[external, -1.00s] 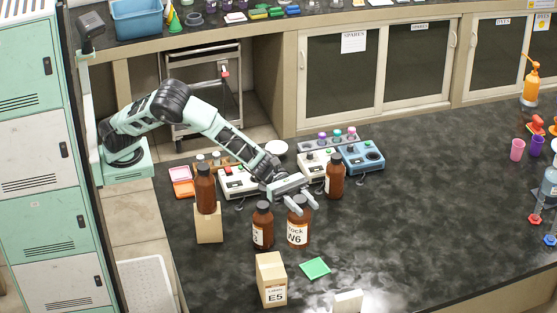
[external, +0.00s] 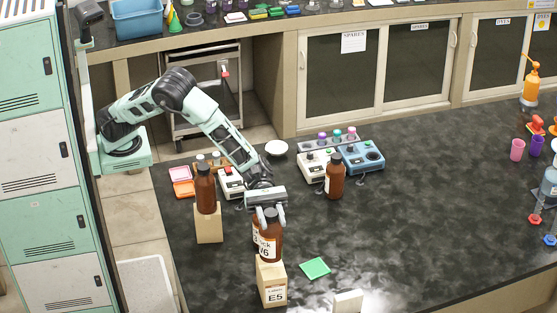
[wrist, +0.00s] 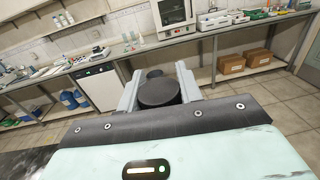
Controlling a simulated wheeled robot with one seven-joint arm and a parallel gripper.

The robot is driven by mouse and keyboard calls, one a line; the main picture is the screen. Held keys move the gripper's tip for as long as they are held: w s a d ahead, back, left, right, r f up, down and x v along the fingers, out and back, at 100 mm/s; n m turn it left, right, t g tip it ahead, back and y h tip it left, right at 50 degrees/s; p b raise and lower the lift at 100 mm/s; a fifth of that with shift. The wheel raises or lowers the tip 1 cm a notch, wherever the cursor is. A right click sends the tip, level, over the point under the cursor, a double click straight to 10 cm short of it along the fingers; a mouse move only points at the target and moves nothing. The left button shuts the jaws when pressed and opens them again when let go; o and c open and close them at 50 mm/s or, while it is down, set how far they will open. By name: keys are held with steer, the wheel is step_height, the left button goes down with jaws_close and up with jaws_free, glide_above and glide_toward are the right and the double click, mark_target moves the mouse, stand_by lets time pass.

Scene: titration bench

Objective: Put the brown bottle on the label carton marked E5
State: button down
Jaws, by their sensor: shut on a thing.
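My gripper (external: 268,217) is shut on a brown bottle (external: 270,247) with a white label ending in "6". The bottle is upright, and its dark cap (wrist: 159,92) shows between my fingers in the wrist view. The label carton marked E5 (external: 273,291) stands on the dark bench, directly below the bottle in the external view. The bottle's base overlaps the carton's top; I cannot tell whether they touch. Another brown bottle (external: 256,237) is mostly hidden behind the held one.
A brown bottle (external: 205,190) stands on another carton (external: 209,226) at left. Another brown bottle (external: 334,176) stands by the blue device (external: 362,158). A green square (external: 315,268) and a white block (external: 348,301) lie right of the E5 carton. The bench's right middle is clear.

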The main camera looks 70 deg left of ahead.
mark_target(273, 232)
step_height(273, 232, down, 3)
steer(key=shift+f+p, duration=0.1)
steer(key=shift+p, duration=0.6)
steer(key=shift+f, duration=0.3)
steer(key=shift+f+b, duration=0.15)
steer(key=shift+b, duration=0.15)
steer(key=c, duration=0.9)
jaws_free()
steer(key=shift+c, duration=0.2)
